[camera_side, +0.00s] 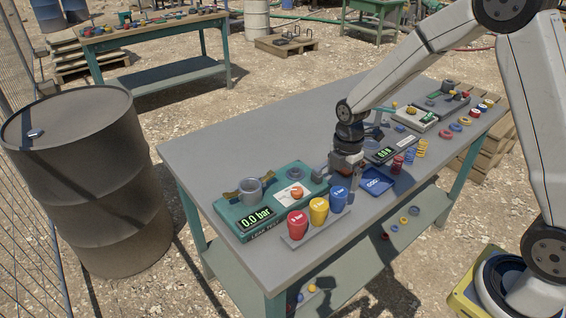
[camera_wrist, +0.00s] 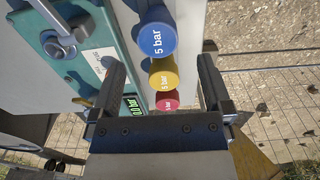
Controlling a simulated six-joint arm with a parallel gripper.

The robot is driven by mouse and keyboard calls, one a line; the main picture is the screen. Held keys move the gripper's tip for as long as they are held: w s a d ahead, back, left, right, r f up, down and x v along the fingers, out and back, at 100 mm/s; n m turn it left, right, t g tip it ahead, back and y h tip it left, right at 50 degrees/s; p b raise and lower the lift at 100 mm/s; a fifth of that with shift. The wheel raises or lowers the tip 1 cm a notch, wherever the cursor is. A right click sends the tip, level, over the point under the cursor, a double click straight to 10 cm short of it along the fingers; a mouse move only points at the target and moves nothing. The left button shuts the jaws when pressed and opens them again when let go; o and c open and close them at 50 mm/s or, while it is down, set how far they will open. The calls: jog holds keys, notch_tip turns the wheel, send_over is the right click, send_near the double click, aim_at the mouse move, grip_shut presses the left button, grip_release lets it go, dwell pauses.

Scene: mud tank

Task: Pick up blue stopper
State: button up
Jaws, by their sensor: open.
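The blue stopper (camera_side: 338,196), marked "5 bar" on its top in the wrist view (camera_wrist: 157,40), stands upright at the right end of a grey rack (camera_side: 318,227). The yellow stopper (camera_side: 318,210) and the red stopper (camera_side: 297,224) stand beside it in a row. My gripper (camera_side: 338,181) is open and empty, pointing down close above the blue stopper. In the wrist view, my spread fingers (camera_wrist: 161,62) lie either side of the row, with the yellow stopper (camera_wrist: 164,75) between them and the blue one just past the tips. Contact cannot be told.
A teal test unit (camera_side: 270,226) reading "0.0 bar", with a grey cylindrical port (camera_side: 250,190), stands left of the rack. A blue tray (camera_side: 376,181) lies to the right. Springs, rings and other devices fill the bench's far end. The bench's near left (camera_side: 200,150) is clear.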

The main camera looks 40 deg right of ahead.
aim_at(339, 192)
jog(key=shift+f, duration=0.6)
jog(key=shift+w+f, duration=0.15)
jog(key=shift+f, duration=2.4)
jog(key=shift+c, duration=0.2)
jog(key=c, duration=1.2)
jog(key=shift+r, duration=0.15)
